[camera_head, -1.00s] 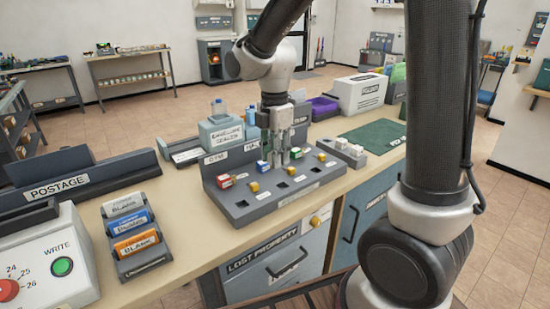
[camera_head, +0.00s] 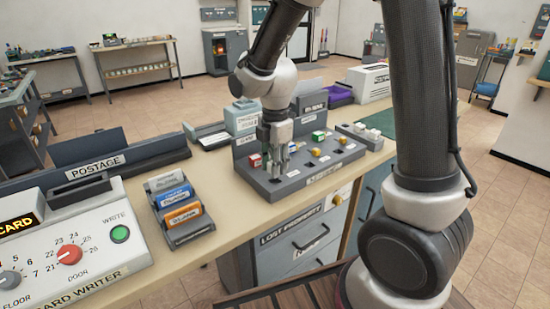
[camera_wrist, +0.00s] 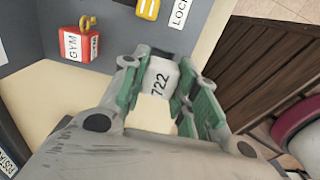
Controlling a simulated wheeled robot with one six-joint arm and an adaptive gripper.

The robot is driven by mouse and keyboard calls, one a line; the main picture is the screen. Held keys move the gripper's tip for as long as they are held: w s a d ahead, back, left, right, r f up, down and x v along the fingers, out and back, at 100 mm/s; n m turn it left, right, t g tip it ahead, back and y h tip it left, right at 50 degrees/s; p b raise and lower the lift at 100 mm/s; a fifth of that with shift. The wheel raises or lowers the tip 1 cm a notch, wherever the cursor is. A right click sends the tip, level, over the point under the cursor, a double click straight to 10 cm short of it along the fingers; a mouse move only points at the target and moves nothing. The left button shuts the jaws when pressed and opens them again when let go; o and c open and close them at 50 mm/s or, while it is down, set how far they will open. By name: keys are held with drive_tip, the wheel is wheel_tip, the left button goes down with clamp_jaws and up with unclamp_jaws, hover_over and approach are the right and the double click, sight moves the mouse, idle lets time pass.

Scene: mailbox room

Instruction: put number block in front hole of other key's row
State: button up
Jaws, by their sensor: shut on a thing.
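My gripper (camera_wrist: 158,78) is shut on a white number block (camera_wrist: 160,80) marked 722, held between its green-padded fingers. In the head view my gripper (camera_head: 278,160) points down over the left part of the grey key board (camera_head: 263,189); the block is hard to make out there. A red block (camera_wrist: 75,44) labelled GYM, with a gold piece beside it, sits on the board left of the held block in the wrist view; it also shows in the head view (camera_head: 255,160). A yellow block (camera_wrist: 148,8) is at that view's top. Holes under the gripper are mostly hidden.
Blue-topped (camera_head: 299,146) and green-topped (camera_head: 318,136) blocks and gold pieces stand further right on the board. A grey rack of white blocks (camera_head: 360,131) is beyond. Left are the card holder (camera_head: 181,211) and card writer (camera_head: 75,250). Bare counter lies between.

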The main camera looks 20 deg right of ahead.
drive_tip(key=shift+f, duration=0.3)
idle(0.6)
drive_tip(key=shift+f, duration=0.7)
drive_tip(key=shift+f, duration=0.35)
drive_tip(key=o, duration=0.9)
drive_tip(key=shift+o, duration=0.2)
drive_tip(key=shift+r, duration=0.1)
drive_tip(key=shift+r, duration=3.4)
